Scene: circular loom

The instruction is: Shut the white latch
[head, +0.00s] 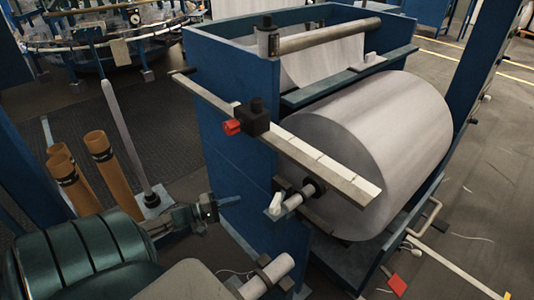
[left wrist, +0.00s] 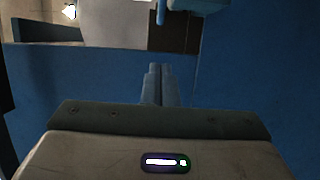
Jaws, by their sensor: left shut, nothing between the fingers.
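The white latch (head: 277,203) is a small white lever at the blue bracket on the near corner of the blue loom frame (head: 232,140), in the head view. It sits beside a white roller end with a black collar. The lever stands roughly upright, tilted a little. My left gripper (head: 231,200) is shut and empty, just left of the latch with a gap between them. In the left wrist view its closed fingers (left wrist: 158,82) point at blue panels. I cannot make out the latch for certain there. My right gripper is not in view.
A large white fabric roll (head: 385,140) lies in the frame. A flat metal bar (head: 325,162) with a black block and red knob (head: 232,127) runs above the latch. Brown tubes (head: 100,148) stand at the left.

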